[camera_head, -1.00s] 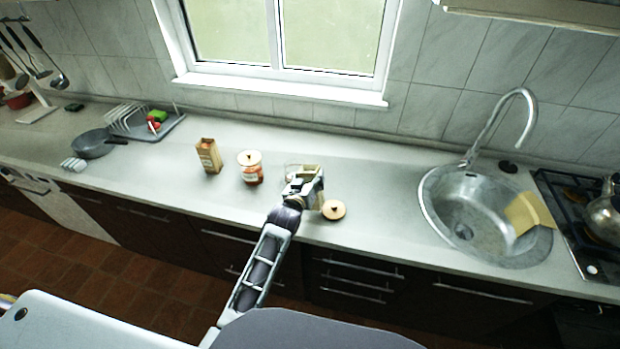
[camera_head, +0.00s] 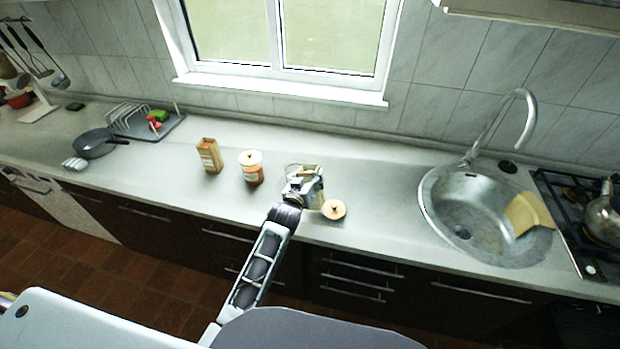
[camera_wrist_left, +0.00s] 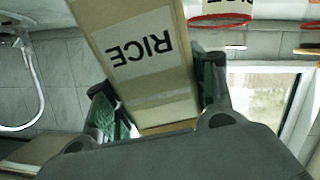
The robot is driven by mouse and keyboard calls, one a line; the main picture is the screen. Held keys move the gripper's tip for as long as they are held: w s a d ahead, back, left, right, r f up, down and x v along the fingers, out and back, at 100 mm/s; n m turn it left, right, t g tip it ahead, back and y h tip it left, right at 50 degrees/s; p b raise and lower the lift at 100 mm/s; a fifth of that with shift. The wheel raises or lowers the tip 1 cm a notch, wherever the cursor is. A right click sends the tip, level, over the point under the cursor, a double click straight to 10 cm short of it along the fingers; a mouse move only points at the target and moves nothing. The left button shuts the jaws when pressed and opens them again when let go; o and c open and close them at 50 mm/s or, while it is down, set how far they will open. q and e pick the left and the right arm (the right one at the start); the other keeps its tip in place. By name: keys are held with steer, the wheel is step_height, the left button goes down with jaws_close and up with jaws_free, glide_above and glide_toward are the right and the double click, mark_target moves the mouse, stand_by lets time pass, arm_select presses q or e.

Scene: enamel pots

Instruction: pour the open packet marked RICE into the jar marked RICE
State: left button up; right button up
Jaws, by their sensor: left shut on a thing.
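My left gripper (camera_head: 304,186) is shut on the brown packet marked RICE; the packet (camera_wrist_left: 150,55) fills the upper middle of the left wrist view, its lettering upside down there. In the left wrist view, an open jar with a red rim (camera_wrist_left: 220,19) and a partly cut-off label stands just beyond the packet. My right gripper is not in view.
A dish rack (camera_head: 128,121) and pan (camera_head: 93,144) are further left. The sink (camera_head: 470,215) is to the right, with clear counter before it.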

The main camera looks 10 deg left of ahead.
mark_target(307, 169)
arm_select(q)
steer(key=shift+w+a+f+n+g, duration=0.4)
steer(key=shift+w+f+g, duration=0.05)
steer(key=shift+f+g, duration=0.2)
stand_by(1.5)
steer(key=shift+w+a+r+n+g+h, duration=0.15)
steer(key=shift+w+a+r+n+g, duration=0.15)
steer(key=shift+r, duration=0.2)
steer(key=shift+w+a+r+n+g+h, duration=0.15)
steer(key=shift+w+r+n+g, duration=0.1)
steer(key=shift+r, duration=0.2)
stand_by(1.8)
steer(key=shift+w+a+r+n+g+h, duration=0.15)
steer(key=shift+r+n+g+h, duration=0.25)
steer(key=shift+g, duration=0.2)
stand_by(0.6)
steer(key=shift+r+n+g+h, duration=0.3)
steer(key=shift+r+n+g, duration=0.05)
steer(key=shift+g, duration=0.15)
stand_by(0.3)
steer(key=shift+w+f+n+g+h, duration=0.1)
steer(key=shift+f+n+g+h, duration=0.25)
steer(key=shift+g, duration=0.25)
stand_by(0.3)
